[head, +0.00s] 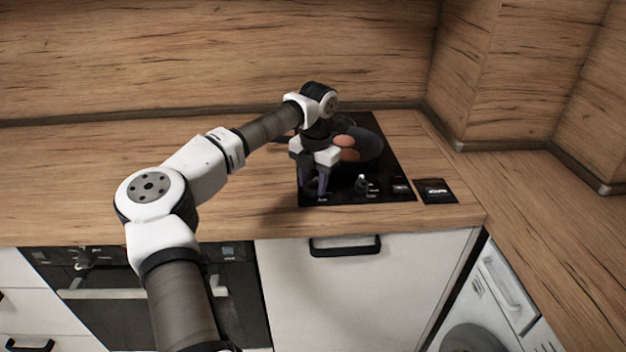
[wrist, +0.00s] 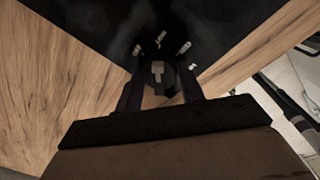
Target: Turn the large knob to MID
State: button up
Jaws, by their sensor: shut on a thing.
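The large knob (wrist: 157,73) is a dark round control with a paler grey bar, on the front of the black hob in the wrist view. My gripper (wrist: 158,88) points down with one finger on each side of it and is shut on it. In the head view my gripper (head: 317,188) is over the front left of the hob (head: 388,180), and its fingers hide the large knob. Small pale marks show around the knob in the wrist view, but I cannot read them or tell which one the knob points to.
A smaller knob (head: 361,182) stands just right of my gripper. Behind it is a dark pan (head: 371,148) with brown round things (head: 346,148) by it. A small black panel (head: 436,191) lies right of the hob. The wooden counter (head: 60,180) is clear at left.

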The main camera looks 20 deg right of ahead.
aim_at(313, 187)
jog(key=m, duration=0.5)
jog(key=shift+r+m, duration=0.1)
jog(key=shift+m, duration=0.2)
jog(key=shift+m+h+p, duration=0.3)
jog(key=shift+m+p, duration=0.15)
jog(key=shift+m, duration=1.75)
jog(key=o, duration=1)
jog(key=shift+c, duration=0.2)
notch_tip(313, 187, up, 14)
jog(key=b, duration=0.2)
jog(key=shift+s+a, duration=0.15)
jog(key=shift+s, duration=0.25)
